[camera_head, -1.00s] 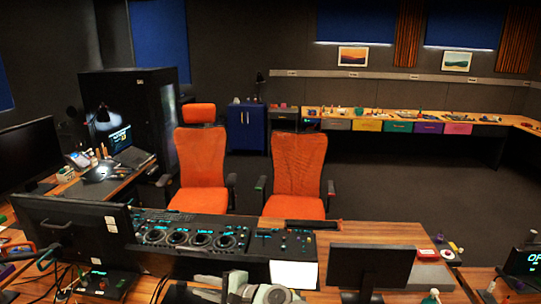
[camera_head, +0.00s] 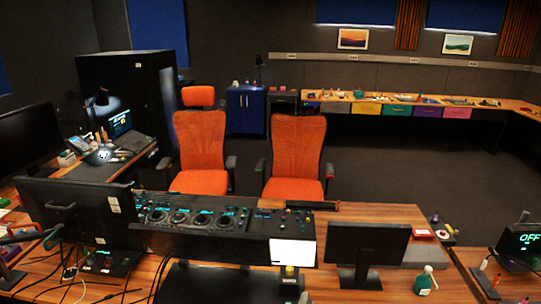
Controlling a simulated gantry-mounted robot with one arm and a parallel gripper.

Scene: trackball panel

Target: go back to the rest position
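My gripper does not show in the camera_head view now. The long dark control console (camera_head: 165,243) stands on the wooden desk, with several round dials and lit blue-green keys on its top. Its right part (camera_head: 265,222) carries small knobs and buttons. A bright white lit panel (camera_head: 292,252) is on the front of that right part. A small dark object with a yellowish top (camera_head: 289,272) stands below the lit panel at the bottom edge; I cannot tell what it is.
A monitor (camera_head: 78,211) stands left of the console and another monitor (camera_head: 367,246) right of it. A green-and-white spray bottle (camera_head: 424,282) stands at the lower right. Two orange chairs (camera_head: 202,150) (camera_head: 298,150) are behind the desk. Open floor (camera_head: 400,170) lies beyond.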

